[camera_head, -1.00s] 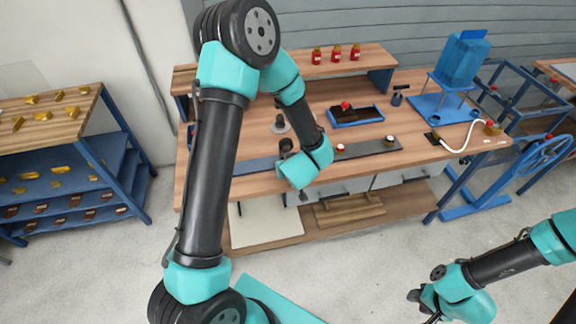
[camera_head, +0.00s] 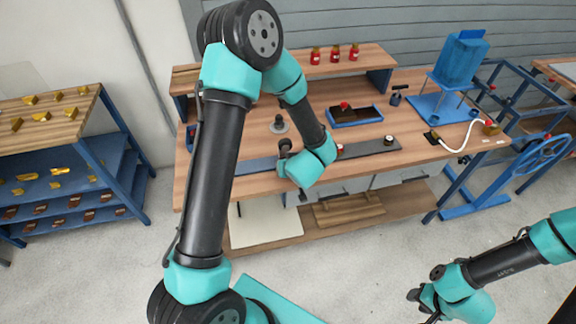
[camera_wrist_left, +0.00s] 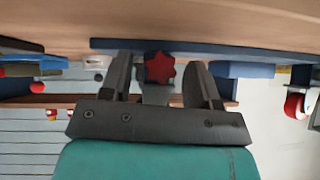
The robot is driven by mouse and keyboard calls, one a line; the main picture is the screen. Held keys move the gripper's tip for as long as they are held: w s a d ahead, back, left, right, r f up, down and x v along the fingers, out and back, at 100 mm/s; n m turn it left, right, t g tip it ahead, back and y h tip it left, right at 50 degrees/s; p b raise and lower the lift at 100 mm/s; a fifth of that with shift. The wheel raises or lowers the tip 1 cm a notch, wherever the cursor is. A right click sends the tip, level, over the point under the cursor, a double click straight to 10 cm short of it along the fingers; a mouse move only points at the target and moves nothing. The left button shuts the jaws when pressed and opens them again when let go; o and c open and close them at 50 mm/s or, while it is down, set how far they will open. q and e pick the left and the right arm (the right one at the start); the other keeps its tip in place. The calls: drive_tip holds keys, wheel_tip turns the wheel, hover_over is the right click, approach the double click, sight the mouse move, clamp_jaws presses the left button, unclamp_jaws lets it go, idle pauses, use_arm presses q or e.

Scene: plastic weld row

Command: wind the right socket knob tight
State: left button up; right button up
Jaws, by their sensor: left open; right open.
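A dark strip (camera_head: 372,146) lies along the front of the workbench, with a red-topped piece (camera_head: 340,149) and a pale-topped piece (camera_head: 389,139) on it. My left gripper (camera_head: 303,195) is at the bench's front edge, and its arm hides part of the strip. In the left wrist view, a red star-shaped knob (camera_wrist_left: 159,67) shows between the open fingers of the left gripper (camera_wrist_left: 160,80), apart from both. I cannot tell which socket this knob belongs to. My right gripper (camera_head: 421,303) is open and empty at the lower right, away from the bench.
A blue tray (camera_head: 372,116) holds a dark block with a red top. A blue stand (camera_head: 452,105) and a white hose (camera_head: 462,146) are at the bench's right end. A blue handwheel (camera_head: 543,155) stands beyond it. Open floor lies before the bench.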

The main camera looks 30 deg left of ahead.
use_arm(q)
drive_tip(key=v, duration=1.7)
drive_tip(key=shift+d, duration=0.15)
drive_tip(key=shift+r, duration=0.15)
